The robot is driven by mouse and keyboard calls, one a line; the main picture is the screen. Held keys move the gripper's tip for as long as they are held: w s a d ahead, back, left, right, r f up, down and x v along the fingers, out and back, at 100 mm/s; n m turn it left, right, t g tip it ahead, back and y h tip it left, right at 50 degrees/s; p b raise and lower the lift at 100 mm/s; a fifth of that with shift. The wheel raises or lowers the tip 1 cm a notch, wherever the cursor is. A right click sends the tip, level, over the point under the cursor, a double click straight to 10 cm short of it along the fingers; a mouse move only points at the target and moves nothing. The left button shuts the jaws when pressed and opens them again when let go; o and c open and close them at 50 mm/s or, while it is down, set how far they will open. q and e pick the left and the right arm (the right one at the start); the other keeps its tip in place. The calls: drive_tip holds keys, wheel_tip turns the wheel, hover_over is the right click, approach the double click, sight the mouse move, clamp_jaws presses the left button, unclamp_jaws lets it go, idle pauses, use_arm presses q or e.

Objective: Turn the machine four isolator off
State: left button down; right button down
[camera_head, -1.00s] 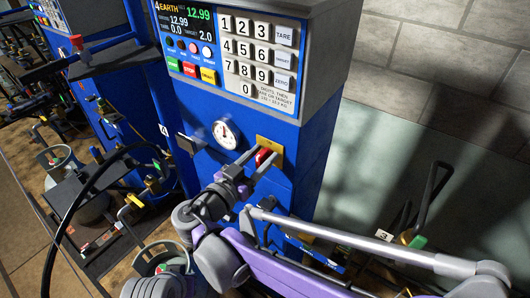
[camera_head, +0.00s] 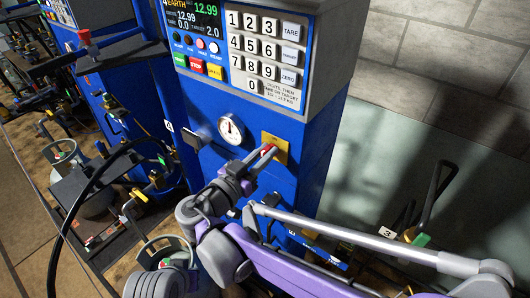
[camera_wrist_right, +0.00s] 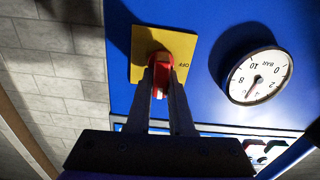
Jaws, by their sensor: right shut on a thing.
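The isolator is a red knob (camera_wrist_right: 161,63) on a yellow plate (camera_head: 280,149), on the front of the blue scale machine (camera_head: 255,190). The machine's display (camera_head: 192,14) shows "4EARTH". My right gripper (camera_head: 266,157) is shut on the red knob, with a finger on each side. In the right wrist view the fingers (camera_wrist_right: 162,82) reach up to the knob, and the word OFF shows on the plate just right of it. The fingers partly cover the knob, so its exact angle is hard to tell. My left gripper is not in view.
A round bar gauge (camera_head: 230,129) sits beside the plate, left of it in the head view. A keypad (camera_head: 262,50) and coloured buttons (camera_head: 197,67) are above. A gas cylinder (camera_head: 165,258) and black hose (camera_head: 62,230) are at left.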

drive_tip(key=n, duration=0.3)
drive_tip(key=shift+w+a+n, duration=0.15)
drive_tip(key=shift+a+n, duration=0.05)
drive_tip(key=shift+n, duration=0.1)
drive_tip(key=n, duration=0.4)
drive_tip(key=shift+w+a+f+n, duration=0.1)
drive_tip(key=shift+a+f+n, duration=0.05)
drive_tip(key=shift+n, duration=0.15)
drive_tip(key=n, duration=0.4)
drive_tip(key=shift+w+a+f+n+b, duration=0.1)
drive_tip(key=shift+a+f+n+b, duration=0.05)
drive_tip(key=shift+f+n+b, duration=0.15)
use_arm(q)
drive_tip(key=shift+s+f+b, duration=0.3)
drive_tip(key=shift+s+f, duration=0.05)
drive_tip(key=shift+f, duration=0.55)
use_arm(e)
drive_tip(key=shift+f+n, duration=0.15)
drive_tip(key=shift+n, duration=2.05)
drive_tip(key=c, duration=0.8)
unclamp_jaws()
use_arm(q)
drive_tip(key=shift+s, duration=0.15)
use_arm(e)
drive_tip(key=shift+f, duration=0.1)
